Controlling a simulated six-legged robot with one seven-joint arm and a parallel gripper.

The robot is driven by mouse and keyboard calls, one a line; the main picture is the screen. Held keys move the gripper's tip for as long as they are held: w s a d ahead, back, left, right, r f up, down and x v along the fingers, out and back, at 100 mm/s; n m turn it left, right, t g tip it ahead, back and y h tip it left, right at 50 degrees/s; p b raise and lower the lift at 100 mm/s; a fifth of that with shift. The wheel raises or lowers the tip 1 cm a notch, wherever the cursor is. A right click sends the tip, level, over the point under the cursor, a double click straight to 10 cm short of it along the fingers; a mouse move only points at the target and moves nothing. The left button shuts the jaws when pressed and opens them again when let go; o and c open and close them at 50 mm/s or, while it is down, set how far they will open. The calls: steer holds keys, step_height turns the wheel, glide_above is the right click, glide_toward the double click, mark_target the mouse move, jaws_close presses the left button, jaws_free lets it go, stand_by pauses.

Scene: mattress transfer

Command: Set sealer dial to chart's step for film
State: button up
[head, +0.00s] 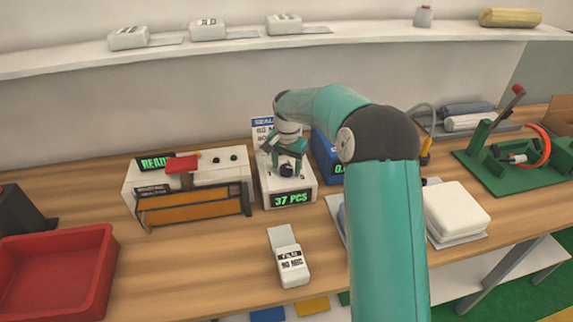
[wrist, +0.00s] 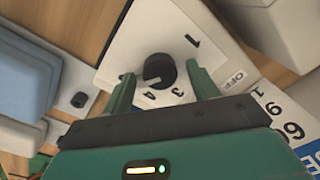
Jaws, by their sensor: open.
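The black dial knob (wrist: 160,71) sits on a white face marked 1, 3, 4 and OFF in the wrist view. A pale mark on the knob points down-left, near the 4; its exact step is unclear. My gripper (wrist: 161,80) is open, a finger on either side of the knob; contact cannot be told. In the head view my gripper (head: 285,165) is over the white box (head: 275,190) reading "37 PCS". The chart (head: 262,131) behind is partly hidden by my arm. A white film piece (head: 291,262) on the table is labelled "FILM 90 MIC".
A white machine (head: 227,167) with a READY display and orange front stands left of the box. A blue device (head: 322,150) is close on its right. A red tray (head: 60,270) lies front left; folded white stacks (head: 455,210) lie right. The table front centre-left is mostly clear.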

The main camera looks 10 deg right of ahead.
steer(key=c, duration=1)
steer(key=shift+n, duration=0.3)
steer(key=n, duration=0.9)
steer(key=shift+n, duration=0.4)
steer(key=n, duration=0.4)
steer(key=shift+n, duration=0.3)
steer(key=n, duration=0.4)
steer(key=shift+n, duration=0.4)
